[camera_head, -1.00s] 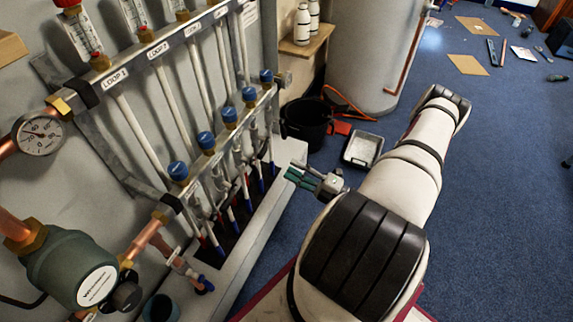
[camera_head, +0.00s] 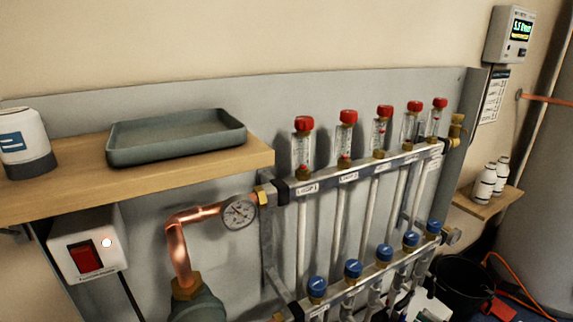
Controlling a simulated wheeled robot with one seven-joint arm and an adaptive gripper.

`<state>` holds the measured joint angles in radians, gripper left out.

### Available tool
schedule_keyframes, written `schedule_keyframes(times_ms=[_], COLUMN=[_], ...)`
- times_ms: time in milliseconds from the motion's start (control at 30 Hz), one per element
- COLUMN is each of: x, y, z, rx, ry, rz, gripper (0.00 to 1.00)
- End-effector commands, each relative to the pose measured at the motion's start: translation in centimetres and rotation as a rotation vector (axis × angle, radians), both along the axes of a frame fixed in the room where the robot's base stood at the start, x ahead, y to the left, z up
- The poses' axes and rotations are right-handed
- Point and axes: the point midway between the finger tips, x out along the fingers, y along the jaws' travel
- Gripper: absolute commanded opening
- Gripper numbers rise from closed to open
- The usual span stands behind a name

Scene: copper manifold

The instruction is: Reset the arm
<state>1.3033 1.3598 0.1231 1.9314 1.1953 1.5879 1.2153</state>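My arm and my gripper are out of the head view now, so I cannot see whether the gripper is open or shut. The copper manifold (camera_head: 375,168) is mounted on a grey wall panel. Its upper bar carries several flow meters with red caps (camera_head: 303,124) and its lower bar carries several blue caps (camera_head: 317,287). A round pressure gauge (camera_head: 239,212) sits at its left end, beside a bent copper pipe (camera_head: 178,247).
A wooden shelf (camera_head: 220,172) at the left holds a grey tray (camera_head: 177,137) and a white canister (camera_head: 24,143). Below it is a box with a red switch (camera_head: 86,257). At the right are a display unit (camera_head: 511,35), white bottles (camera_head: 487,184) and a black bucket (camera_head: 462,278).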

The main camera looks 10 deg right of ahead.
Motion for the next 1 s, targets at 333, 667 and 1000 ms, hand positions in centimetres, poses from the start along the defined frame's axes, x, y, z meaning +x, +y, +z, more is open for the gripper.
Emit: schedule_keyframes(times_ms=[333,667,1000], x=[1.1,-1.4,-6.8], y=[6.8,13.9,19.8], z=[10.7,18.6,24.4], rx=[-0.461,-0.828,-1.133], ry=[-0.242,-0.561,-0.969], rz=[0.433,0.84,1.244], gripper=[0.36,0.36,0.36])
